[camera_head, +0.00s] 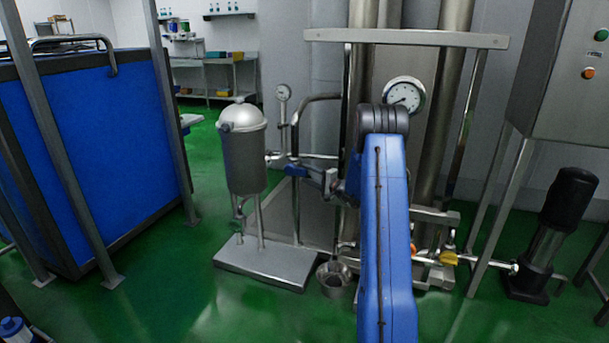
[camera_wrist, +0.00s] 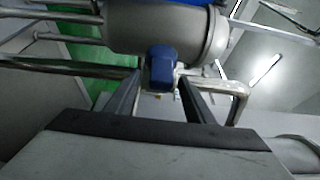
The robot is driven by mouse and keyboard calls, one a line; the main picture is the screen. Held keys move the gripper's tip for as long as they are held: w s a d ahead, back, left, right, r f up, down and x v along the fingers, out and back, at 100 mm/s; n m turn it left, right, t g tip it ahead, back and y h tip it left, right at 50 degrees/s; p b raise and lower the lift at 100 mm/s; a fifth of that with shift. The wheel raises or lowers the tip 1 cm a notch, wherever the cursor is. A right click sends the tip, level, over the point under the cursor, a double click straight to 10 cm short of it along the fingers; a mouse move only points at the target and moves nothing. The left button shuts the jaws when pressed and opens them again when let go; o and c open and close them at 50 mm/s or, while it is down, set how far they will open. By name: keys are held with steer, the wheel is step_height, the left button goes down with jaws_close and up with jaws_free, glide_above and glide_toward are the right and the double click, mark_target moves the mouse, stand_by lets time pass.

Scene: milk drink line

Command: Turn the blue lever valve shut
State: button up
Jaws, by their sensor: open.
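The blue lever (camera_head: 297,170) sits on the pipework to the right of the steel filter housing (camera_head: 243,160), partly crowded by my gripper (camera_head: 321,178) in the head view. In the wrist view the blue lever (camera_wrist: 162,66) shows end-on, in front of a steel cylindrical body (camera_wrist: 150,30). My gripper (camera_wrist: 160,84) is open, with one dark finger to the left and one to the right of the lever. I cannot tell whether either finger touches it. The lever's pivot and the pipe under it are hidden.
A pressure gauge (camera_head: 404,95) and a smaller gauge (camera_head: 283,93) stand nearby. A bent steel pipe (camera_wrist: 238,100) passes close to the right finger. A yellow-handled valve (camera_head: 449,257) is low on the right. A small metal bucket (camera_head: 334,280) is on the floor.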

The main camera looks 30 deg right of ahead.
steer(key=v, duration=1.5)
